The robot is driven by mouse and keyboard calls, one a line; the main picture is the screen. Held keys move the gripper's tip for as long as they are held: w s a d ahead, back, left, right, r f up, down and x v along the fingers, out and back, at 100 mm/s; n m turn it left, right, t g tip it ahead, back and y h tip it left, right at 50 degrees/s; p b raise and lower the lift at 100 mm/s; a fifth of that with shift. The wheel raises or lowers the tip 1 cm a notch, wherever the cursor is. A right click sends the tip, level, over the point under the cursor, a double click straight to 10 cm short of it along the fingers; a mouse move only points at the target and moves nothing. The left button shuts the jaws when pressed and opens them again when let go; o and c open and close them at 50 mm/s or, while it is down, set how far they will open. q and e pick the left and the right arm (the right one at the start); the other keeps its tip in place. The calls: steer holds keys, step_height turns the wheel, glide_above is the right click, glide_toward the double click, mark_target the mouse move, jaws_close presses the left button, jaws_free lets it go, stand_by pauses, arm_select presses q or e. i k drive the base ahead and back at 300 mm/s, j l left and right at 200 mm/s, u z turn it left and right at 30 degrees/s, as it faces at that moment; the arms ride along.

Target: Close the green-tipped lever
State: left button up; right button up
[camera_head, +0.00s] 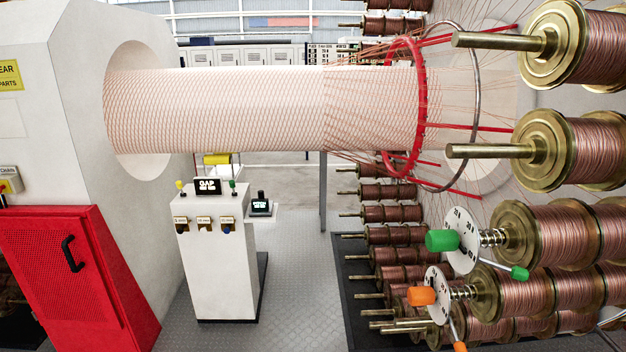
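A lever with a small green tip (520,273) extends down and right from a white marked dial (464,258) on a brass-flanged copper spool at the lower right. A larger green cylindrical knob (442,240) sits at the left of the same dial. The lever's thin rod runs between the dial and the green tip. Another small green-topped stick (232,185) stands on the white console in the middle. Neither of my grippers shows in this view, and nothing touches the green tip.
Below is a similar dial with an orange knob (421,296) and an orange-tipped lever (459,346). Brass spindles (497,40) stick out to the left. A white console (217,262) and red cabinet (75,275) stand left. Grey floor (300,285) is clear between console and spools.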

mark_target(522, 275)
steer(key=z, duration=1.25)
